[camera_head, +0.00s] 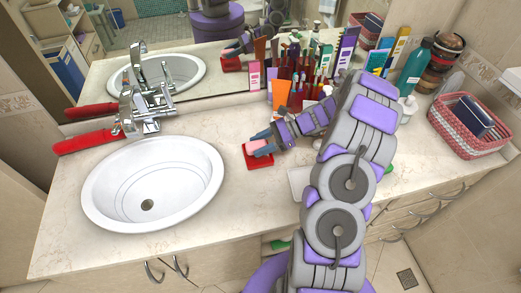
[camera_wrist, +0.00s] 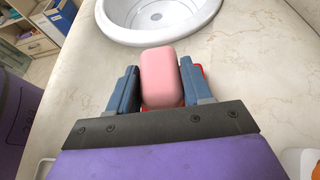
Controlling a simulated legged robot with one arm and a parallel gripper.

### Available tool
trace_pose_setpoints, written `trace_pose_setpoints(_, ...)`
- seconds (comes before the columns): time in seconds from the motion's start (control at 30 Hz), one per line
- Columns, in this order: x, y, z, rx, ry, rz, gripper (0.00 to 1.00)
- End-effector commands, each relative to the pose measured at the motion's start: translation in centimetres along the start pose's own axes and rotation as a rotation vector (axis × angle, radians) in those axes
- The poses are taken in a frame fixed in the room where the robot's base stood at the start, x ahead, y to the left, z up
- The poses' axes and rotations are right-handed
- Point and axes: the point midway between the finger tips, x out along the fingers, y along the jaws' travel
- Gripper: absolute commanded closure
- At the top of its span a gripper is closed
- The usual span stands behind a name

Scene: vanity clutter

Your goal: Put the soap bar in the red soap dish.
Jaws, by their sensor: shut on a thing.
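The pink soap bar (camera_wrist: 160,75) is between the two blue-grey fingers of my gripper (camera_wrist: 161,88) in the wrist view. My gripper (camera_head: 260,140) is shut on it. In the head view the soap bar (camera_head: 261,147) shows at the fingertips, over the red soap dish (camera_head: 257,161). The dish lies on the counter to the right of the sink. In the wrist view only small red parts of the dish (camera_wrist: 200,71) show beside and below the soap. I cannot tell whether the soap touches the dish.
A white oval sink (camera_head: 150,185) with a chrome faucet (camera_head: 140,110) is left of the dish. Several tubes, bottles and boxes stand behind my arm against the mirror. A red-and-white basket (camera_head: 467,128) stands at the right. The counter in front of the dish is clear.

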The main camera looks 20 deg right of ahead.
Motion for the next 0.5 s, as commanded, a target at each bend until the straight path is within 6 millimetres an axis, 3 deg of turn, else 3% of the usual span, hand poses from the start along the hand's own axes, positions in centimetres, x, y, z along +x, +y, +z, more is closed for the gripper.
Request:
trace_pose_setpoints(0.13, 0.0, -0.8, -0.4, 0.001, -0.004, 0.002, 0.82)
trace_pose_setpoints(0.33, 1.1, -0.7, -3.4, 0.005, -0.005, 0.001, 0.82)
trace_pose_setpoints(0.5, 1.1, -0.7, -3.5, 0.001, -0.004, 0.000, 0.82)
